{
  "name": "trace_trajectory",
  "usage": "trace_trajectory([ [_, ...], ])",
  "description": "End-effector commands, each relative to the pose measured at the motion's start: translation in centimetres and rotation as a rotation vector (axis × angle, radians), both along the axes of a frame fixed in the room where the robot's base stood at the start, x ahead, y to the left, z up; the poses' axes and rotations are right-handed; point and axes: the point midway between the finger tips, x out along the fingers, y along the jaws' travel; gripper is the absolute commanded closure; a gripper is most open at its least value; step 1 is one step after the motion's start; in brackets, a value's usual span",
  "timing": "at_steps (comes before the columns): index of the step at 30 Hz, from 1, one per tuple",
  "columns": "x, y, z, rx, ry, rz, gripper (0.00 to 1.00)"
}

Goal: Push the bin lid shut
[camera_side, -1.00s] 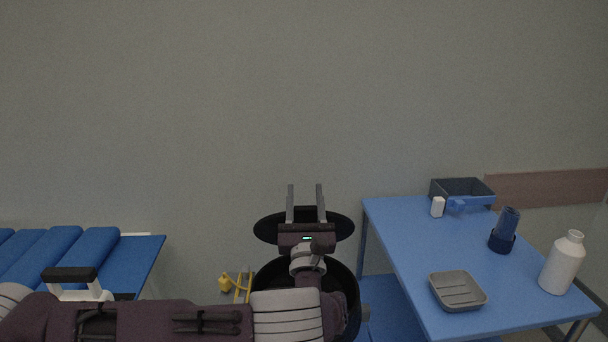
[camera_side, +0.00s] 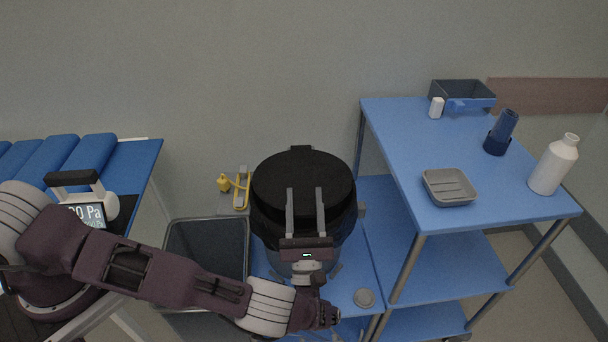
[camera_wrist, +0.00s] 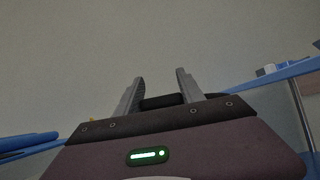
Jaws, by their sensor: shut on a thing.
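The black bin (camera_side: 262,225) stands upright in the middle of the side view. Its round black lid (camera_side: 270,180) lies over the top, looking flat, with no opening visible. A small tab shows at the lid's far edge. My gripper (camera_side: 305,190) reaches from the front over the lid, its two grey fingers apart with dark lid surface showing between them. The lid's near edge is partly hidden by my gripper.
A blue table (camera_side: 400,150) at the right holds a grey dish (camera_side: 448,187), white bottle (camera_side: 553,165), dark blue holder (camera_side: 500,135) and blue bin (camera_side: 462,94). A grey tray (camera_side: 205,245) and yellow item (camera_side: 238,187) lie left of the bin. A blue bed (camera_side: 135,170) is farther left.

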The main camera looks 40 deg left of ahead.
Motion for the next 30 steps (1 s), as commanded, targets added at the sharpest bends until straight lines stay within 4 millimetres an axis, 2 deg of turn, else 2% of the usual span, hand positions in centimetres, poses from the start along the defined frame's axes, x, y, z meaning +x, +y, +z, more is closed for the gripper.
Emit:
trace_trajectory([
  [3,-0.3,0.0,-1.7,-0.004,0.006,0.005,1.00],
  [10,-0.4,-0.2,-3.4,-0.002,0.006,0.005,1.00],
  [26,-0.4,-0.4,-3.8,0.000,0.005,0.002,1.00],
  [27,-0.4,-0.3,-3.8,0.000,0.006,0.003,0.47],
  [29,-0.4,-0.4,-3.8,0.000,0.005,0.002,0.35],
  [30,-0.4,-0.4,-3.8,0.000,0.004,0.002,0.33],
])
